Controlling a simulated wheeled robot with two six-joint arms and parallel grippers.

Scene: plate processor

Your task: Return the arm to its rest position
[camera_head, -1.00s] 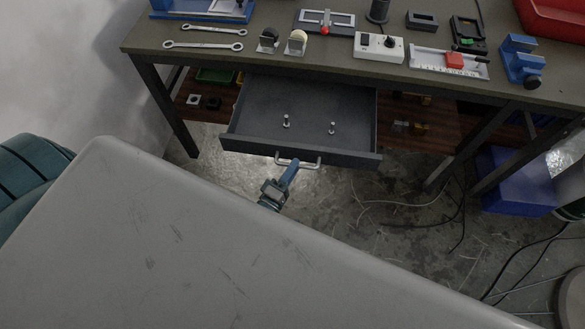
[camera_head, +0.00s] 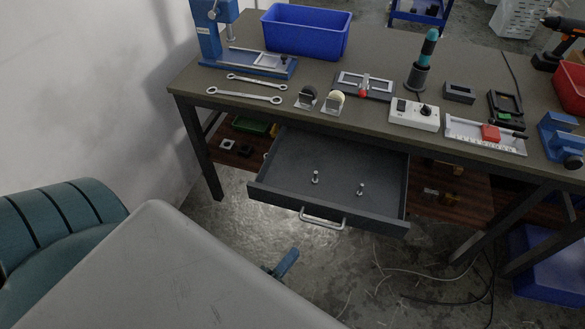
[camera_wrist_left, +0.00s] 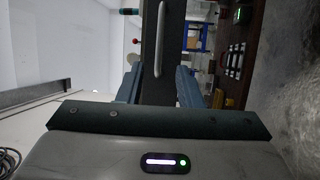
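My left gripper (camera_head: 285,263) shows partly as a blue finger past the edge of my own grey body. In the left wrist view the two fingers (camera_wrist_left: 159,80) stand apart with nothing between them, so it is open. The grey drawer (camera_head: 335,178) under the workbench is pulled out, with two small metal pegs (camera_head: 316,178) (camera_head: 361,189) standing in it. Its handle (camera_head: 322,219) is in front of the gripper and apart from it. The handle also shows beyond the fingers in the wrist view (camera_wrist_left: 161,38). My right gripper is not in view.
The workbench (camera_head: 225,77) carries wrenches (camera_head: 245,96), a blue bin (camera_head: 305,32), a white switch box (camera_head: 414,114) and other tools. Cables (camera_head: 440,278) lie on the floor at the right. A blue box (camera_head: 548,265) stands under the bench's right side.

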